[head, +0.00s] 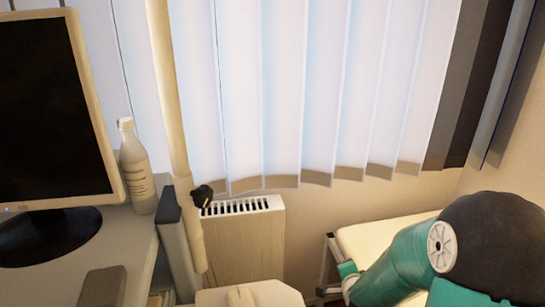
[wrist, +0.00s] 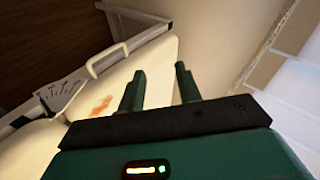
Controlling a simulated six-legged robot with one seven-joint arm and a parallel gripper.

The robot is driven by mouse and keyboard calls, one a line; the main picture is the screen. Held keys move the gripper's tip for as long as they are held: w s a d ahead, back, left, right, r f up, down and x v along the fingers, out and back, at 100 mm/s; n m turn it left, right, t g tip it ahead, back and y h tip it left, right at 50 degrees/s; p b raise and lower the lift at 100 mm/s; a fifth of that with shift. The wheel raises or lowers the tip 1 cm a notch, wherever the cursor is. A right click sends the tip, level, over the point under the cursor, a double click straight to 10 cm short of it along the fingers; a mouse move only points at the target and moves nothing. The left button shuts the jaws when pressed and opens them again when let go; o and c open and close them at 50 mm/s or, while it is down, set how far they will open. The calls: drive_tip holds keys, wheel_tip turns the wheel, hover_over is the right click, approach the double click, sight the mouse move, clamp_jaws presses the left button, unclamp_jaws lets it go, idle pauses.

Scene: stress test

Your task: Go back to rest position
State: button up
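My gripper (wrist: 160,80) shows in the wrist view. Its two green fingers stand apart with nothing between them. Beyond the fingers is a pale padded surface (wrist: 140,75) with a reddish-orange stain. My green and black arm reaches in from the lower right of the head view, over a pale padded surface (head: 370,240). The gripper itself is not clearly visible in the head view.
A desk (head: 125,245) with a monitor (head: 50,110) and a white bottle (head: 136,170) stands at the left. A pole (head: 170,90) rises beside a radiator (head: 243,240). Vertical blinds (head: 300,90) hang behind. A pale handle or rail (wrist: 105,62) lies beyond the fingers.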

drive_tip(key=s+a+r+n+g, duration=0.2)
drive_tip(key=s+r+n, duration=0.5)
drive_tip(key=s+r, duration=0.4)
drive_tip(key=s+a+r+n+g+y, duration=0.1)
drive_tip(key=s+a+r+n+g, duration=0.2)
drive_tip(key=s+r+n, duration=0.4)
drive_tip(key=s+r, duration=0.4)
drive_tip(key=s, duration=0.3)
drive_tip(key=shift+s+a+r+n, duration=0.15)
drive_tip(key=shift+s+a+n, duration=0.15)
idle(0.5)
